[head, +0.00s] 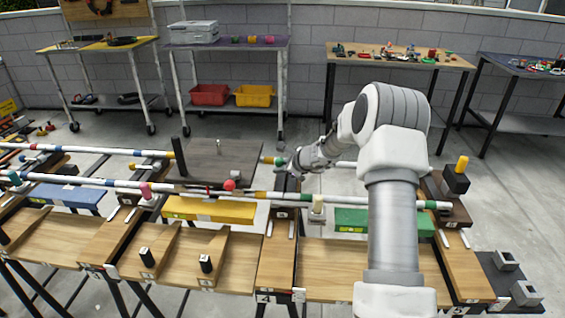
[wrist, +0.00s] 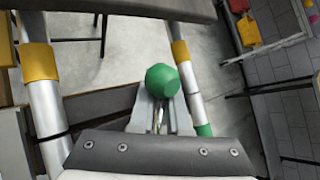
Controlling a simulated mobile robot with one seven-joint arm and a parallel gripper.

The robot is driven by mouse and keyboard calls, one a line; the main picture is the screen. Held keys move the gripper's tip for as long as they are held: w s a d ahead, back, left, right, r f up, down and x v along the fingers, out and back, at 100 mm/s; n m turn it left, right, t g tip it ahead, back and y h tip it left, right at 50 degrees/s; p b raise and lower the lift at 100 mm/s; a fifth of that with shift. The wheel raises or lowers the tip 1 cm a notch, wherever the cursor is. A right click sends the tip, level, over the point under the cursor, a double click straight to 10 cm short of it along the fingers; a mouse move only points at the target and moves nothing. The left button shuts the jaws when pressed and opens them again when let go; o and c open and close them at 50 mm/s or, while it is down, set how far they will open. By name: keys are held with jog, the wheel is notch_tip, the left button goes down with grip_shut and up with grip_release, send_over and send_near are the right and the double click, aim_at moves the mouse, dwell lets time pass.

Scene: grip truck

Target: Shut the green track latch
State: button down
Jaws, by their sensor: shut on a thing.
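The green track latch shows as a round green knob (wrist: 162,80) in the wrist view, at the tips of my gripper (wrist: 161,104). The grey fingers are close together, shut on the latch; the knob hides their tips. In the head view my gripper (head: 287,164) is by the far track pipe, where a small green knob (head: 279,161) shows. The rest of the latch is hidden behind the fingers, so its angle cannot be told.
Pipes with yellow bands (wrist: 40,63) run on both sides of my gripper. A red knob (head: 229,184) sits by the near pipe, below a dark board (head: 215,158). My arm hides part of the green block (head: 350,221). Carts and tables stand along the back wall.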

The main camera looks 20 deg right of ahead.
jog(key=shift+w+a+g+h, duration=0.25)
jog(key=shift+a+g+h, duration=0.05)
jog(key=shift+a, duration=0.2)
jog(key=shift+f+n, duration=0.1)
jog(key=shift+n, duration=0.2)
jog(key=c, duration=0.9)
grip_release()
jog(key=shift+d+f, duration=0.1)
jog(key=shift+f, duration=0.1)
jog(key=shift+s, duration=0.1)
jog(key=p+v, duration=0.2)
jog(key=v, duration=1.5)
jog(key=shift+s+r+p, duration=0.1)
jog(key=shift+r+p, duration=0.1)
jog(key=shift+p, duration=0.1)
